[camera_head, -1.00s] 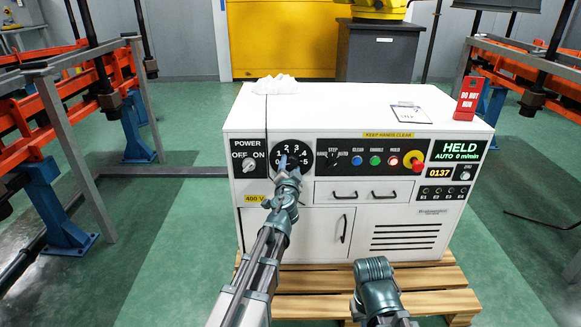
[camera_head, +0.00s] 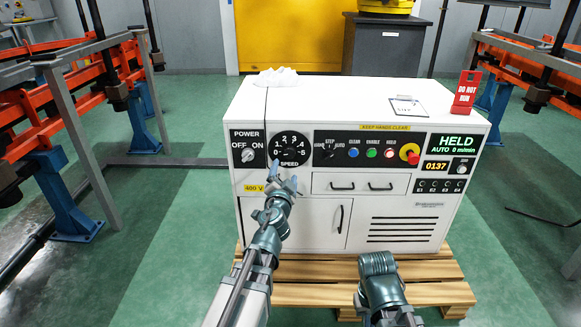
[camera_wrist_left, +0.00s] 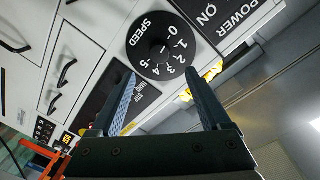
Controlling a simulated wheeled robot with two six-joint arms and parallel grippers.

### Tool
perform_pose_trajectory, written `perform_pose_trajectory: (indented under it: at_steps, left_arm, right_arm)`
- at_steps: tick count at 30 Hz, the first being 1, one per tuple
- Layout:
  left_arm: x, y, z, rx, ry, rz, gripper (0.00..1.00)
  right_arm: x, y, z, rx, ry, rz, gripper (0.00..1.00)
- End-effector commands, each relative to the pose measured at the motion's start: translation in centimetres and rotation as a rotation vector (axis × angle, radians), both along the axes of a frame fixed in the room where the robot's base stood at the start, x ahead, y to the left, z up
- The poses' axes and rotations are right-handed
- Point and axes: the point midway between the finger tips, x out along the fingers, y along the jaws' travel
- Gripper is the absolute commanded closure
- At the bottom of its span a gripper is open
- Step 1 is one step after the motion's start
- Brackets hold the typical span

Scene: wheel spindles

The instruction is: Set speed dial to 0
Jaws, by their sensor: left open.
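The speed dial (camera_head: 290,149) is a round black dial with white numbers 0 to 5 on the front panel of a white control cabinet (camera_head: 340,100). In the left wrist view the dial (camera_wrist_left: 155,47) lies just beyond the fingertips. Its pointer setting is too small to tell. My left gripper (camera_head: 284,181) is open and empty, below the dial in the head view and apart from it. Its two blue fingers also show in the left wrist view (camera_wrist_left: 160,82). Part of my right arm shows at the bottom, but its gripper does not.
The power switch (camera_head: 248,154) is left of the dial. The mode switch (camera_head: 328,152), coloured buttons and red emergency stop (camera_head: 410,153) are to its right. Drawer handles (camera_head: 342,188) stick out below. The cabinet stands on a wooden pallet (camera_head: 300,302).

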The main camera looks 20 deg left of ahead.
Motion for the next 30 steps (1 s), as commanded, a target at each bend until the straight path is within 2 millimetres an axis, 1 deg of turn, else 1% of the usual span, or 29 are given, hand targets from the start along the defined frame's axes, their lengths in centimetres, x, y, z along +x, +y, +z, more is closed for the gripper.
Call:
perform_pose_trajectory:
  at_steps: [1, 7, 26, 29, 30]
  left_arm:
    - [-1.0, 0.1, 0.1, 0.000, 0.000, 0.000, 0.20]
    - [-2.4, 0.1, 0.1, 0.000, 0.000, -0.001, 0.20]
    - [-2.7, 0.1, 0.0, -0.010, 0.008, 0.011, 0.20]
    - [-3.1, 0.0, -0.7, -0.060, 0.051, 0.073, 0.20]
    - [-3.5, -0.1, -1.4, -0.091, 0.085, 0.112, 0.20]
  right_arm:
    - [0.0, 0.0, 0.1, 0.000, 0.000, 0.000, 1.00]
    - [0.0, 0.0, 0.1, 0.000, 0.000, 0.000, 1.00]
    - [0.0, 0.0, 0.3, 0.000, 0.000, 0.000, 1.00]
    - [0.0, 0.0, 0.7, 0.000, 0.000, 0.000, 1.00]
    - [0.0, 0.0, 0.9, 0.000, 0.000, 0.001, 1.00]
